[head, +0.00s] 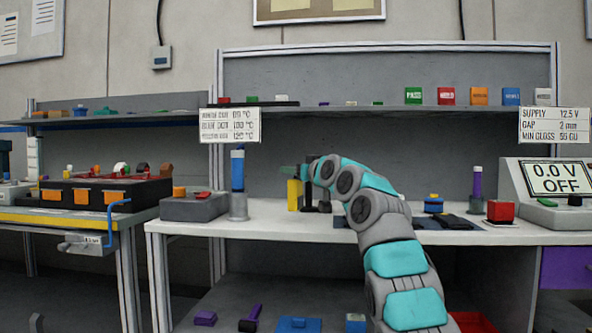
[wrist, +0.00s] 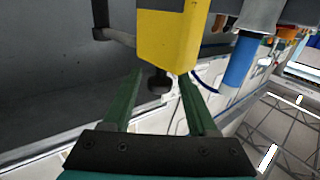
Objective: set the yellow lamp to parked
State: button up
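No contact with the knob is clear. In the head view my gripper (head: 289,172) is small and sits beside the top of the yellow block. I cannot tell which setting the knob is in.
A blue-topped grey cylinder (head: 238,185) stands left of the yellow block, and also shows in the wrist view (wrist: 240,62). A grey box (head: 194,207) with a red and an orange part is further left. A readout (head: 560,178) shows 0.0 V OFF at right.

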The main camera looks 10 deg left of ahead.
grip_shut()
dwell(1.2)
